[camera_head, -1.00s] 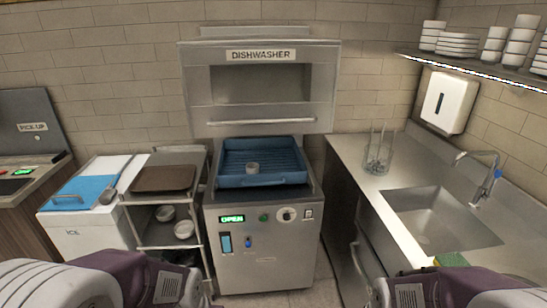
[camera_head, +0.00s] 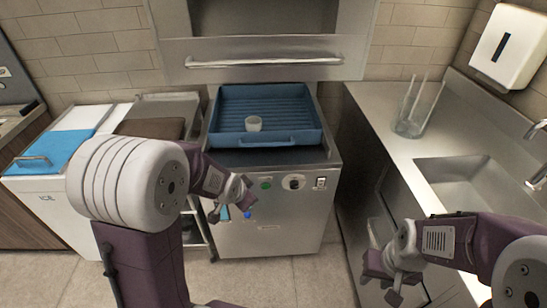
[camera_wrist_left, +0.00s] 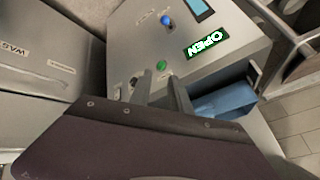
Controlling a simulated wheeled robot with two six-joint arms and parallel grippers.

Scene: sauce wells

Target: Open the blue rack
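The blue rack (camera_head: 266,104) is a ridged tray on top of the dishwasher (camera_head: 270,228), under the raised hood. Part of the rack shows in the left wrist view (camera_wrist_left: 232,102). My left gripper (camera_head: 240,198) is in front of the dishwasher's control panel, below and left of the rack's front edge and apart from the rack. Its two fingers show in the left wrist view (camera_wrist_left: 160,88), with a gap between them and nothing held. My right gripper (camera_head: 380,288) hangs low at the right, empty, its fingers apart.
The raised hood (camera_head: 265,60) has a horizontal handle. A steel counter at right bears a glass holder (camera_head: 411,122) and a sink (camera_head: 460,180). A brown tray (camera_head: 152,128) and a blue-lidded ice bin (camera_head: 45,152) stand at left. The floor before the dishwasher is clear.

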